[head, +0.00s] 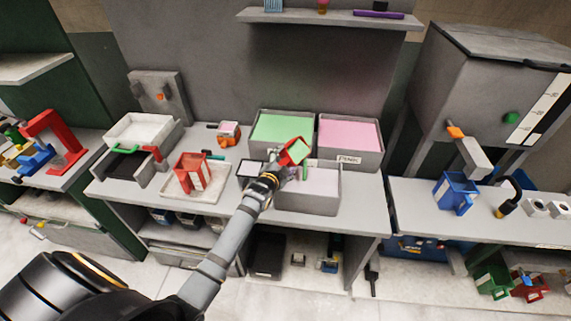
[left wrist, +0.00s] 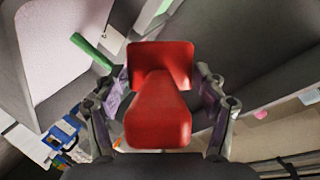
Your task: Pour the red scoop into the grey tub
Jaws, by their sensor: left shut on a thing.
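My left gripper (head: 275,178) is shut on the red scoop (head: 286,156) and holds it tilted over the worktable, near the back edge of a front grey tub (head: 310,207). Green material shows inside the scoop in the head view. The front tub holds a pale lilac fill. Behind it stand a grey tub (head: 256,146) with green fill and a grey tub (head: 370,160) with pink fill, labelled PINK. In the left wrist view the red scoop (left wrist: 160,112) sits between the fingers; its inside is hidden there. My right gripper is not in view.
A red square container (head: 192,178) and a white tray (head: 140,130) stand to the left. A blue container (head: 455,193) stands on the right bench. A shelf (head: 330,17) hangs above.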

